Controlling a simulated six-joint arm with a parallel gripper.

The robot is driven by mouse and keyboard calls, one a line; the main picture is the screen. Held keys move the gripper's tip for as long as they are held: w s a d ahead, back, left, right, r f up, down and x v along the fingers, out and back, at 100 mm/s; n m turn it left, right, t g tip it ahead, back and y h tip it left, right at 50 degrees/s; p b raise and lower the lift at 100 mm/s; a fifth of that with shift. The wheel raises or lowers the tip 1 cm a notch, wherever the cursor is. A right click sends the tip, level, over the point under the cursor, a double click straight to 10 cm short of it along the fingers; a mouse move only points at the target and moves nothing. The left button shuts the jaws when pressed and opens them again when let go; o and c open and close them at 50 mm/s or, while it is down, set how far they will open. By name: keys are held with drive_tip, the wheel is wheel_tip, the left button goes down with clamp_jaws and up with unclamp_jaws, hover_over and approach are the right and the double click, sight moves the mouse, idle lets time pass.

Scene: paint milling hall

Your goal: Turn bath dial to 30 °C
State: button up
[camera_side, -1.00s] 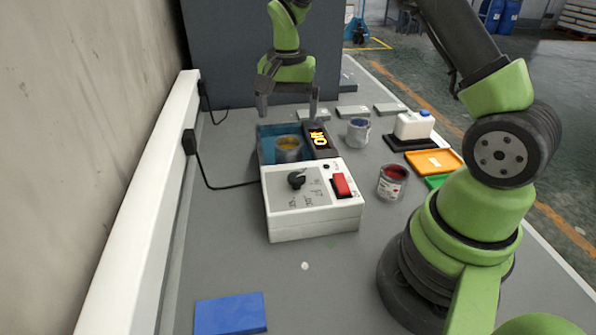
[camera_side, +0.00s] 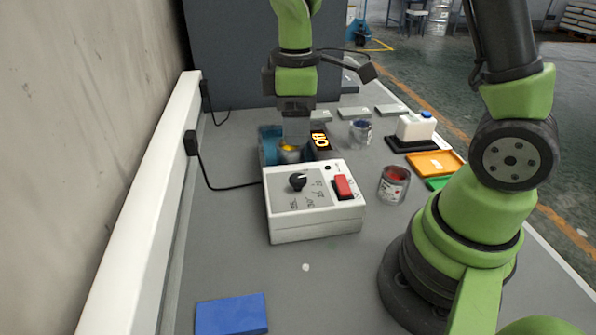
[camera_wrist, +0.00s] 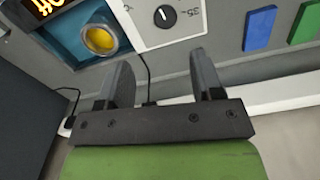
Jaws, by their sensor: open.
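The dial is a black knob (camera_side: 298,181) with a white pointer on a white control box (camera_side: 310,230). It also shows in the wrist view (camera_wrist: 165,16), near a "35" mark at its right; I cannot tell the exact setting. A red switch (camera_side: 342,186) sits right of the dial. My gripper (camera_side: 296,128) is above the bath behind the box, seen edge-on, apart from the dial. In the wrist view its two fingers (camera_wrist: 163,76) are spread and empty. The blue bath (camera_side: 268,145) holds a can of yellow paint (camera_side: 289,157). An orange-lit display (camera_side: 320,140) stands beside it.
A can of red paint (camera_side: 393,185) stands right of the box. A blue pad (camera_side: 231,315) lies in front. A cable runs left to the wall rail (camera_side: 150,190).

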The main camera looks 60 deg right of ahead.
sight(298, 178)
drive_tip(key=shift+n, duration=0.9)
drive_tip(key=f, duration=0.9)
drive_tip(key=shift+s+a+f, duration=0.25)
drive_tip(key=shift+s+f, duration=0.1)
drive_tip(key=shift+f, duration=0.05)
drive_tip(key=c, duration=0.9)
